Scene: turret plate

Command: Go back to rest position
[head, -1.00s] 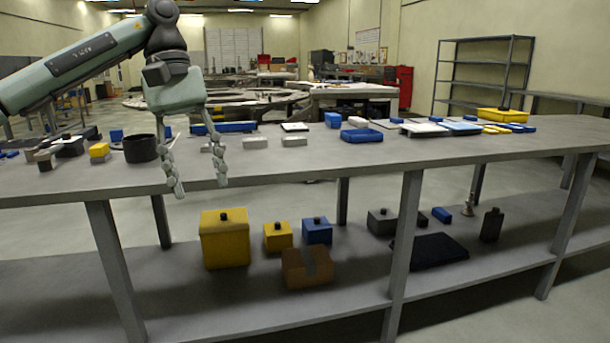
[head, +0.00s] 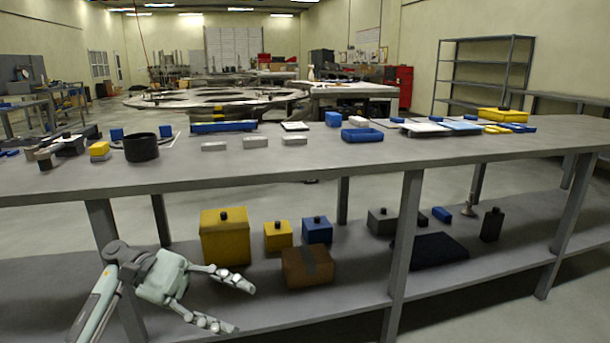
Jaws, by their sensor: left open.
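My left gripper (head: 243,307) is low at the left in the head view, in front of the workbench and below the level of its top. Its two fingers are spread apart and point to the right, with nothing between them. The lower shelf and a bench leg show behind it. I cannot tell how far it is from the shelf edge. My right gripper is out of view.

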